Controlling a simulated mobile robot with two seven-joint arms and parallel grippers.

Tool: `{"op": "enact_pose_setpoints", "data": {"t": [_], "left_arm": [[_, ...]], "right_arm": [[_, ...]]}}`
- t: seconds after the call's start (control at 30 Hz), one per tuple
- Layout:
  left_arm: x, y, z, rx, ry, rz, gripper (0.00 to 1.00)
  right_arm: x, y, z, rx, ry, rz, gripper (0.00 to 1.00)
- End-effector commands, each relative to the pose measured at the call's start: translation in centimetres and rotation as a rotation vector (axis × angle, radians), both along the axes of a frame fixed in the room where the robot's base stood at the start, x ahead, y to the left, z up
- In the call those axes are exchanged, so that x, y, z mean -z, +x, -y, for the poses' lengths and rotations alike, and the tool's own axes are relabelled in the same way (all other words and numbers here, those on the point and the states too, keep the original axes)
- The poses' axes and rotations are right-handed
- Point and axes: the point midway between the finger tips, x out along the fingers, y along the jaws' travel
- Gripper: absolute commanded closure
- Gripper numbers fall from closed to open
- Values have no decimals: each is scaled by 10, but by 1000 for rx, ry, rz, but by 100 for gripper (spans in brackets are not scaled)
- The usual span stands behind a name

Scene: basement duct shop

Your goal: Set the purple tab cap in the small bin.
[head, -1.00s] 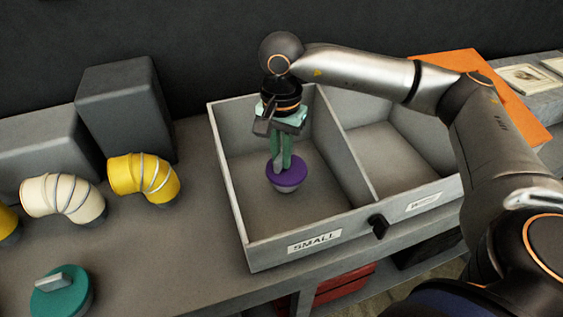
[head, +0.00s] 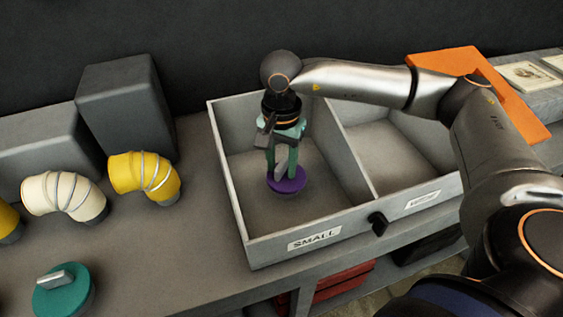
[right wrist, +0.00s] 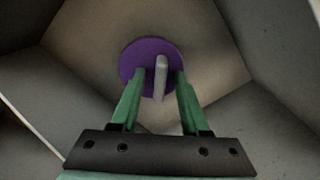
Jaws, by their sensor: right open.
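The purple tab cap (head: 288,185) sits on the floor of the small bin (head: 318,216), the left compartment with the SMALL label. In the right wrist view the cap (right wrist: 138,60) is a purple disc with an upright grey tab. My right gripper (head: 281,176) reaches down into this bin, right over the cap. Its green fingers (right wrist: 154,78) are open, one on each side of the tab, with a gap visible between tab and fingers. My left gripper is in neither view.
A second labelled compartment (head: 392,160) adjoins on the right, behind a divider. A teal cap with a grey tab (head: 62,290) lies at the front left of the bench. Yellow (head: 145,178) and cream (head: 62,194) elbows and grey blocks (head: 125,110) stand left of the bin.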

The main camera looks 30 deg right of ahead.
Motion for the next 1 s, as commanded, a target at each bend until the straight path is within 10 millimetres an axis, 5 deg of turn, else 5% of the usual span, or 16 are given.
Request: {"op": "enact_pose_setpoints", "data": {"t": [0.27,0.7,1.0], "left_arm": [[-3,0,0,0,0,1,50],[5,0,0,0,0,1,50],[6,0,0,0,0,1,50]], "right_arm": [[-9,1,0,0,1,3,55],[-98,1,-1,-2,2,5,55],[-123,0,-1,-1,1,1,55]]}}
